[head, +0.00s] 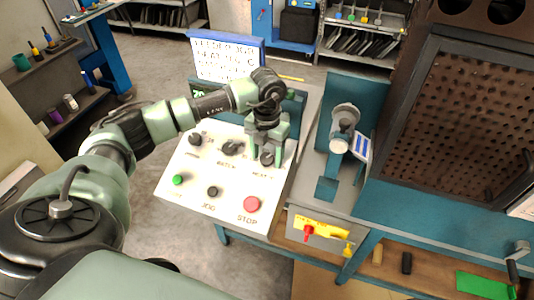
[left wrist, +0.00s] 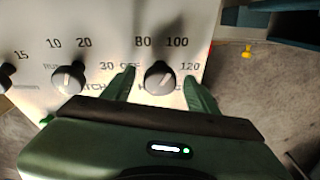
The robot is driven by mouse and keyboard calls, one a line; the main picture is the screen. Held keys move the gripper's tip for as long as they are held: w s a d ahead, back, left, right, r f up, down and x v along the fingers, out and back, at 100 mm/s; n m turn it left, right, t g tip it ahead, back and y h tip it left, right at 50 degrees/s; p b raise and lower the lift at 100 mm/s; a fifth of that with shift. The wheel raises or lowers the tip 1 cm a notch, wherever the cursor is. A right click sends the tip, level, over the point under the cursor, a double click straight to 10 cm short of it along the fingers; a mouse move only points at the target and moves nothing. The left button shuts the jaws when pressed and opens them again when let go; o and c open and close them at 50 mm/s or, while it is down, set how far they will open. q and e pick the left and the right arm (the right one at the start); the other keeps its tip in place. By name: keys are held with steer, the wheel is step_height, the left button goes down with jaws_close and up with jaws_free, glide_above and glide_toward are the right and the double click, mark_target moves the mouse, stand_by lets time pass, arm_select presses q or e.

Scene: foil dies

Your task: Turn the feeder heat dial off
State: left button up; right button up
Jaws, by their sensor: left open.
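The feeder heat dial (left wrist: 159,78) is a dark round knob with a pale face, on a white panel marked OFF, 80, 100 and 120. My left gripper (left wrist: 160,80) is open, with one finger on each side of the dial; I cannot tell whether they touch it. In the head view my left gripper (head: 265,161) points down over the right end of the panel's dial row, and the heat dial (head: 267,158) shows partly between its fingers. The dial's exact setting is not clear. My right gripper is not in view.
The control panel (head: 212,205) also bears a batch dial (head: 231,148), another dial (head: 195,139), a green button (head: 178,180), a black jog knob (head: 212,191) and a red stop button (head: 252,204). A sign (head: 226,60) stands behind. A teal machine frame (head: 350,100) rises on the right.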

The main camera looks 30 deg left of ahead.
arm_select(q)
jaws_close()
